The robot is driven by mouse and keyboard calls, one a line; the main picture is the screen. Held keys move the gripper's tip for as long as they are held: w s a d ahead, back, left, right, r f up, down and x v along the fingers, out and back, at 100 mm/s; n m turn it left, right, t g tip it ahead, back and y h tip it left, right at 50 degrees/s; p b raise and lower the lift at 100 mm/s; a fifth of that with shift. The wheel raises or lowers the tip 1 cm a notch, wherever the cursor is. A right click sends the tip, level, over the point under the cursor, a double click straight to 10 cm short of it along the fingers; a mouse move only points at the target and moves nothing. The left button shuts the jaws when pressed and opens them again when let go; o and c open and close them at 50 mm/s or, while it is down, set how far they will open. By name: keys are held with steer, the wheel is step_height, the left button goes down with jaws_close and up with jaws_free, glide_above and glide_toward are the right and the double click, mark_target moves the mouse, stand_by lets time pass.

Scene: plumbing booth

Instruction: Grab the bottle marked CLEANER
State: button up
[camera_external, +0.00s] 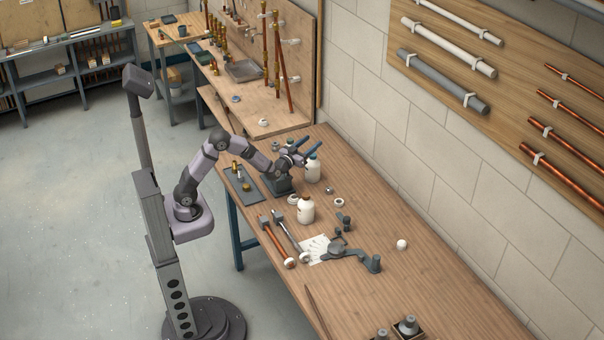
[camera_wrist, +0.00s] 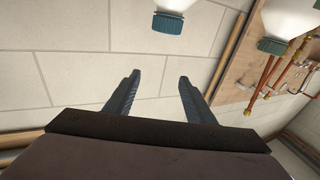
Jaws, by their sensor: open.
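One bottle (camera_external: 313,170) is right by my gripper, and the other bottle (camera_external: 306,211) is nearer the front. No label reading CLEANER can be made out on either. My gripper (camera_external: 311,143) is open, with its blue fingers around cap height beside the farther bottle. In the wrist view my gripper (camera_wrist: 160,76) shows a gap with nothing between the fingers. A white bottle with a teal cap (camera_wrist: 168,22) is cut off at the top edge, and another teal-capped bottle (camera_wrist: 288,18) is at the upper right.
Copper pipes (camera_external: 277,55) stand on the far bench. The block wall (camera_external: 420,180) bounds the right side.

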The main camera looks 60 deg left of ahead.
mark_target(313, 155)
steer(key=shift+g, duration=0.7)
steer(key=f, duration=0.2)
steer(key=s+d+f, duration=0.1)
steer(key=f, duration=0.4)
steer(key=shift+s+d+f, duration=0.3)
steer(key=shift+s+d, duration=0.05)
steer(key=shift+r+p+x, duration=0.2)
steer(key=shift+p+x, duration=0.6)
steer(key=shift+x, duration=0.9)
steer(key=p+x, duration=0.1)
steer(key=x, duration=0.3)
steer(key=shift+s+a, duration=0.1)
steer(key=shift+a, duration=0.05)
jaws_close()
